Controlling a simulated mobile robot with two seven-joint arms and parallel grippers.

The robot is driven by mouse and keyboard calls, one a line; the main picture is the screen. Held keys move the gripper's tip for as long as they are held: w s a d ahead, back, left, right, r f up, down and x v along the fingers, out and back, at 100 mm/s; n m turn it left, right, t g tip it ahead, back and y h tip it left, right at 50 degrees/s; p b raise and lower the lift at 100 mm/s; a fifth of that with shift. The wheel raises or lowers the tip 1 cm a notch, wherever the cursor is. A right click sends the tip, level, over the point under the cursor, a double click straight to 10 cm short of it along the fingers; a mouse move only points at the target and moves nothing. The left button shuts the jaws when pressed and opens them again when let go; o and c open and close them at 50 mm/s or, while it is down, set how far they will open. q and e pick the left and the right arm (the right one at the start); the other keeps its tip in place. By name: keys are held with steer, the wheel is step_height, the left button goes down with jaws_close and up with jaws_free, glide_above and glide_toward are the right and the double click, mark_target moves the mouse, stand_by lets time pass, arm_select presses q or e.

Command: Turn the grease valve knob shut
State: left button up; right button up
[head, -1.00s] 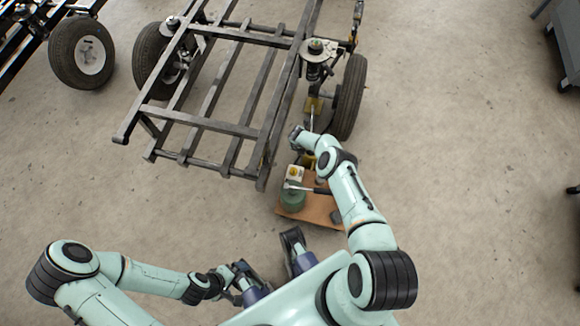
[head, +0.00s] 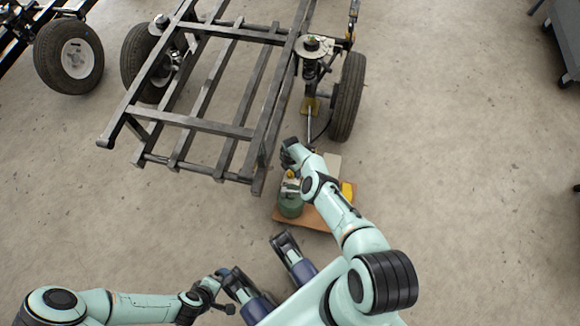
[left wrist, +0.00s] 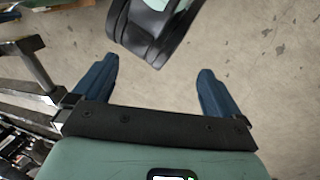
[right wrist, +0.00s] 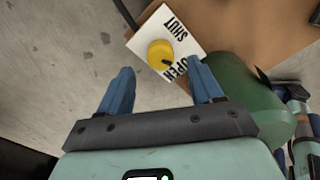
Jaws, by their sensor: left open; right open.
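The round yellow grease valve knob (right wrist: 159,52) sits on a white plate (right wrist: 190,38) lettered SHUT and OPEN in the right wrist view. Its dark pointer mark faces the OPEN lettering. My right arm hides that gripper's fingers in the head view. My left gripper (left wrist: 157,66) is open and empty, low at the left near my own base.
The canister stands on a brown board (head: 310,221) on the floor. A yellow item (head: 347,190) shows there beside my right arm. A dark metal frame (head: 190,122) with a wheel (head: 347,97) stands just behind.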

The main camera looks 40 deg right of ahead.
mark_target(291, 173)
step_height(291, 173, down, 5)
steer(key=b, duration=0.3)
steer(key=shift+r, duration=0.15)
steer(key=shift+f+b, duration=0.4)
arm_select(q)
steer(key=w+a+f+t+y, duration=0.1)
steer(key=w+a+f, duration=0.2)
steer(key=w+f, duration=0.1)
steer(key=shift+f, duration=0.75)
steer(key=shift+a, duration=0.1)
arm_select(e)
steer(key=c, duration=1.1)
